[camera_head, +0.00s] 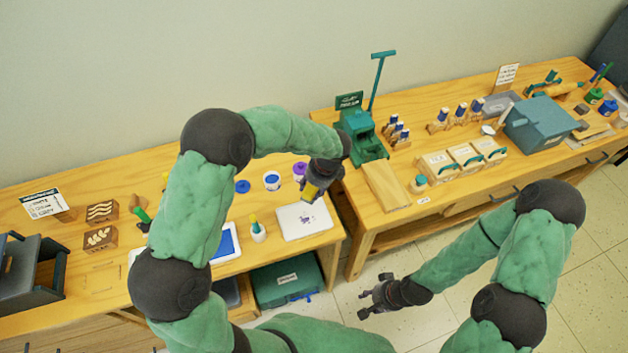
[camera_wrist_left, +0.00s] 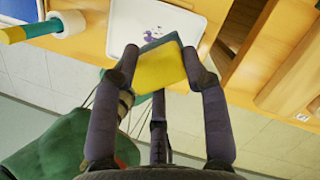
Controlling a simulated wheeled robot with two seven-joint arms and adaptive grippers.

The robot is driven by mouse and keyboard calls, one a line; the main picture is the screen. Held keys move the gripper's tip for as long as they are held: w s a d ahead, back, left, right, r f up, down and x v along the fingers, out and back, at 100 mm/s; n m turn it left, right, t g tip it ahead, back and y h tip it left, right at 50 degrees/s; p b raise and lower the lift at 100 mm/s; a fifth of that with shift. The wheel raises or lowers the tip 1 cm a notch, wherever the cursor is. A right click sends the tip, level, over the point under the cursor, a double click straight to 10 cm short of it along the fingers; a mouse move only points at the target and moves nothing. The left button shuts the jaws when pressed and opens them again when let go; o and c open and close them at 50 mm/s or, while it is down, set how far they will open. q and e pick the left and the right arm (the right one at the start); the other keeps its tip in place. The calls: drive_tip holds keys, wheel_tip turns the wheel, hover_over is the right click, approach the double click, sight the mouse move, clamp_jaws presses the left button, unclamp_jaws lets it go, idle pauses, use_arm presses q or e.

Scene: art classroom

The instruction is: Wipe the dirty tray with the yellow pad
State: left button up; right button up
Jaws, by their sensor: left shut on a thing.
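The yellow pad (camera_wrist_left: 158,68) with a teal backing is clamped between the fingers of my left gripper (camera_wrist_left: 162,66). The white tray (camera_head: 302,228) lies near the right end of the left table and carries a purple-grey smudge. The tray (camera_wrist_left: 185,22) also shows behind the pad in the left wrist view. Whether the pad touches the tray is unclear. My right gripper (camera_head: 374,298) hangs over the floor, away from the tables, with fingers apart and empty.
A holder with a yellow-and-green handled tool (camera_head: 257,230) stands left of the tray. A blue-filled white tray (camera_head: 226,243) lies further left. Paint pots (camera_head: 271,181) stand behind. A gap separates this table from the right table, with a wooden board (camera_head: 386,186) near its edge.

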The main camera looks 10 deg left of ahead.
use_arm(q)
drive_tip(key=shift+s+d+f, duration=0.1)
drive_tip(key=shift+s+d, duration=0.25)
drive_tip(key=shift+d, duration=0.1)
drive_tip(key=shift+w+f+b, duration=0.1)
drive_tip(key=shift+f+b, duration=1.95)
drive_tip(key=shift+f, duration=0.35)
